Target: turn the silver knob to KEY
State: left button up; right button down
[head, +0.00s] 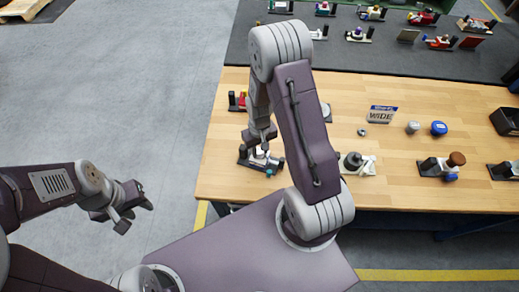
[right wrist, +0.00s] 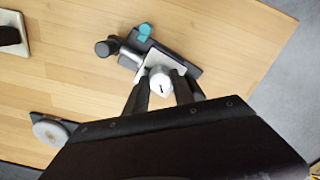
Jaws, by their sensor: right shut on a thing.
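The valve device (head: 247,160) sits near the front left of the wooden table, under my right gripper (head: 262,136). In the right wrist view it has a dark base (right wrist: 188,68), a white plate (right wrist: 178,82), a teal piece (right wrist: 144,31) and a black round handle (right wrist: 106,47). The silver knob (right wrist: 161,80) is round with a dark mark on its face. My right gripper (right wrist: 163,97) is shut on it, with one finger on each side. No KEY label is readable. My left gripper (head: 135,212) is open and empty over the floor, left of the table.
Other valve-like devices stand on the wooden table (head: 330,192), including a white one (head: 365,167) to the right and one with a brown top (head: 456,160). Several more devices fill the dark back table (head: 300,50).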

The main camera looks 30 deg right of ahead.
aim_at(259, 151)
dwell(0.6)
jog(key=c, duration=1.1)
grip_release()
jog(key=shift+o, duration=0.2)
jog(key=shift+r, duration=0.1)
notch_tip(259, 151, up, 9)
jog(key=shift+f+b, duration=0.1)
jog(key=shift+b, duration=0.4)
